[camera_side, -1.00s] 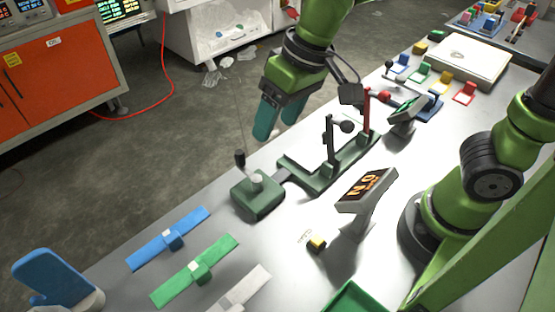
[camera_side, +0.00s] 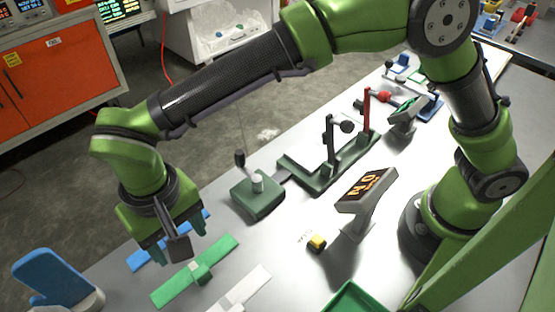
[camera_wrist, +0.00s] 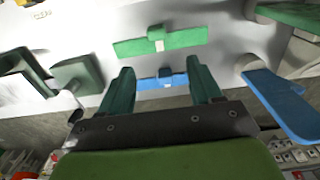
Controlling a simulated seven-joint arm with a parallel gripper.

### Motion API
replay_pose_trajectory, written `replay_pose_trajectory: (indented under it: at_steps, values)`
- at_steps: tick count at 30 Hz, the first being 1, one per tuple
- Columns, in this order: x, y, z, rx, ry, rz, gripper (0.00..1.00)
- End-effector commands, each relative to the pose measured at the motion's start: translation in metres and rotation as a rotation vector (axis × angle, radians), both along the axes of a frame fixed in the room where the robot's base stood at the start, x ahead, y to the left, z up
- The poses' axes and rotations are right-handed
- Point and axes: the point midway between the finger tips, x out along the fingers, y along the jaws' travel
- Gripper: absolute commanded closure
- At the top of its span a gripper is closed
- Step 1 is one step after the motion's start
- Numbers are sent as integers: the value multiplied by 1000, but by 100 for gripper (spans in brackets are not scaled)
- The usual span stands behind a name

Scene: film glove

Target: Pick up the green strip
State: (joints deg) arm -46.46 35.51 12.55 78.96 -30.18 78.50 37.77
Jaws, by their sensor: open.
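The green strip (camera_side: 218,256) lies flat on the grey table with a small green block at its middle; it also shows in the wrist view (camera_wrist: 186,40). The blue strip (camera_side: 142,260) lies parallel behind it, partly hidden by my gripper in the side view; it shows between the fingers in the wrist view (camera_wrist: 146,83). My gripper (camera_side: 172,254) is open and empty, pointing down above the blue strip. In the wrist view my gripper (camera_wrist: 163,78) has its two teal fingers spread, with the green strip just beyond the fingertips.
A white strip (camera_side: 252,287) lies in front of the green one. A blue mitten-shaped piece on a stand (camera_side: 48,278) is at the left.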

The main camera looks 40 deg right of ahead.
Motion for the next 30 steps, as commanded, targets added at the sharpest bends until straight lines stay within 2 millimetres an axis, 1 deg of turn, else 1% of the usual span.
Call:
replay_pose_trajectory:
  at_steps: [1,3,6,9,14,19,21,24,30]
  values:
    - [0,-1,-13,-4,4,0,36]
    - [-1,-1,-26,-3,4,0,36]
    - [0,0,-42,-2,2,1,36]
    - [0,0,-51,0,1,1,36]
    - [-2,-1,-61,0,1,2,36]
    - [-7,-5,-87,-2,4,1,36]
    - [-6,-4,-96,-1,2,1,36]
    - [-6,-4,-104,0,1,0,36]
    - [-6,-4,-106,2,0,1,36]
